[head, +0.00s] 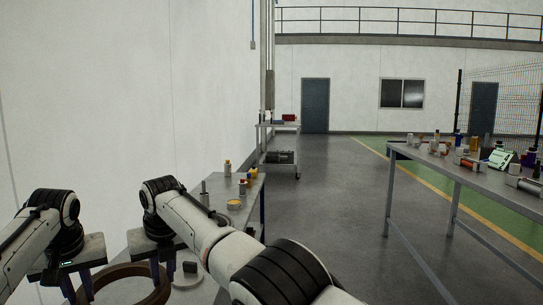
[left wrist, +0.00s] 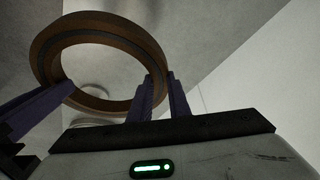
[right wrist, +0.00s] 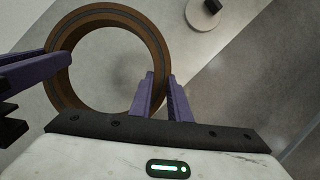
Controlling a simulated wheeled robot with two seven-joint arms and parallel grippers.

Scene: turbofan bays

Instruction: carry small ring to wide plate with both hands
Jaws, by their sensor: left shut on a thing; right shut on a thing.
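The small ring (head: 122,268) is a thick brown ring with a dark band, held between my two grippers at the bottom left of the head view. My left gripper (head: 78,290) is shut on its left side and my right gripper (head: 163,270) on its right side. The ring also shows in the left wrist view (left wrist: 153,58) and right wrist view (right wrist: 157,50), with purple fingers on opposite sides. A pale round disc (right wrist: 202,22) with a dark-topped piece lies beyond it; I cannot tell whether this is the wide plate.
A long table (head: 440,162) with many items stands at right. A trolley (head: 280,148) stands farther back. The grey floor between the tables is clear.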

